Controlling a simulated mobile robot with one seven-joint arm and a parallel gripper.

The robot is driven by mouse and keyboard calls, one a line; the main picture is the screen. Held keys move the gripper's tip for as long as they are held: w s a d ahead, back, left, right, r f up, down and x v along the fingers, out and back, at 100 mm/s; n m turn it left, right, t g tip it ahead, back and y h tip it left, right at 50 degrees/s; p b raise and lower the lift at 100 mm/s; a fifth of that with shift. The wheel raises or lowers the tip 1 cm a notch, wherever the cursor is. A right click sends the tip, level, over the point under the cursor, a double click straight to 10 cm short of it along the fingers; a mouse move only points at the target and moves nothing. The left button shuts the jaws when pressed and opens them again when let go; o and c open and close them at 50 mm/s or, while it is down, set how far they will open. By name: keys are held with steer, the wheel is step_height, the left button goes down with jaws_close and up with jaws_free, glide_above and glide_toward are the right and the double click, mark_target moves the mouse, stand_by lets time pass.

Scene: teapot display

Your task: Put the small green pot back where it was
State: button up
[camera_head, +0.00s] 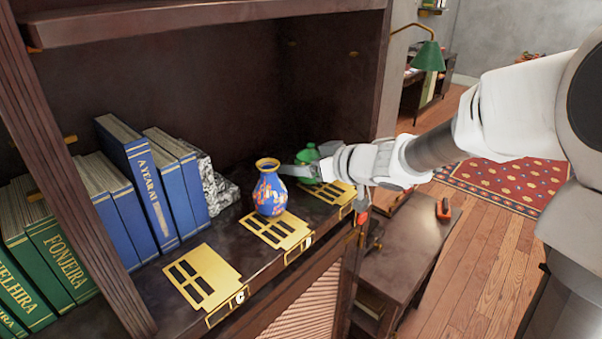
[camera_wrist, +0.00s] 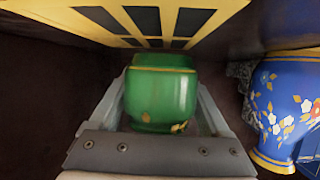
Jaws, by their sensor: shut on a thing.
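The small green pot (camera_head: 306,156) is at the right end of the shelf, partly hidden behind my gripper in the head view. In the wrist view the pot (camera_wrist: 162,95) fills the space between the two fingers, its round green body banded with gold. My gripper (camera_head: 302,171) is shut on it, reaching in from the right. A gold plate with dark slots (camera_head: 334,191) lies at the shelf's right end, beside and partly under my gripper. The plate also shows at the top of the wrist view (camera_wrist: 160,23). I cannot tell whether the pot touches it.
A blue flowered vase (camera_head: 270,190) stands close left of my gripper, on the middle gold plate (camera_head: 268,232). An empty gold plate (camera_head: 222,288) lies further left. Blue books (camera_head: 150,190) and a grey stone bookend (camera_head: 216,188) stand behind. The dark cabinet side (camera_head: 378,70) rises behind the pot.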

steer(key=shift+f, duration=0.35)
steer(key=shift+f, duration=0.1)
steer(key=o, duration=1.4)
steer(key=shift+d+r, duration=0.1)
steer(key=shift+r, duration=0.1)
steer(key=p+v, duration=0.3)
steer(key=v, duration=0.8)
steer(key=shift+s+d, duration=0.15)
steer(key=shift+s, duration=0.25)
